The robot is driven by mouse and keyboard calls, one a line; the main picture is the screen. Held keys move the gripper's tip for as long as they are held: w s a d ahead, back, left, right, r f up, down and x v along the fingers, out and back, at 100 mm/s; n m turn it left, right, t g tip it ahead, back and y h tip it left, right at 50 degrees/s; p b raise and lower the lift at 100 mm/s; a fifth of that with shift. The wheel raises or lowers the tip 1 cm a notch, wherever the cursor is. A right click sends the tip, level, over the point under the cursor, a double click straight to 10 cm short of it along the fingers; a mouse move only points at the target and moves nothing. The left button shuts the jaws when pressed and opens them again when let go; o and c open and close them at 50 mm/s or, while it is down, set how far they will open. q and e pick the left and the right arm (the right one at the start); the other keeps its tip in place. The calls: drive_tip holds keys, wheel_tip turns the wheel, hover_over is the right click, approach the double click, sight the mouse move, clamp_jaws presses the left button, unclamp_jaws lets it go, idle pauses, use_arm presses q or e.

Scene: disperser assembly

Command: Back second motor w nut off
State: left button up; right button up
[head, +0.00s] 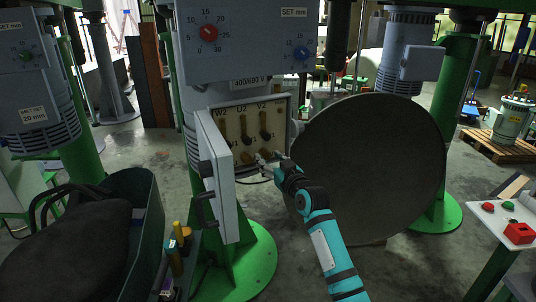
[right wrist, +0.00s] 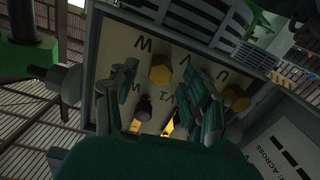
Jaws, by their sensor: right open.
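The open grey motor terminal box (head: 283,103) stands at the centre of the head view, marked W2, U2 and V2 along its top. Two dark upright terminal pieces (head: 244,127) show on its tan panel. My right gripper (head: 264,157) reaches into the lower part of the box. In the right wrist view its open fingers (right wrist: 165,98) straddle a dark stud end (right wrist: 144,107). Hex brass nuts, one in the middle (right wrist: 160,73) and one at the right (right wrist: 237,98), sit on the panel. I cannot tell whether the fingers touch anything. My left gripper is out of view.
The box's open door (head: 220,175) hangs at its left, close to my arm. A large grey disc (head: 370,165) stands right of the arm. A dark green bin (head: 147,225) with a black bag is at left.

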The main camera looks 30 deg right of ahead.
drive_tip(key=shift+w, duration=0.7)
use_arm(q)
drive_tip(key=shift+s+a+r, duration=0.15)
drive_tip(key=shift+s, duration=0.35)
use_arm(e)
drive_tip(key=shift+d, duration=0.1)
drive_tip(key=shift+c, duration=0.3)
clamp_jaws()
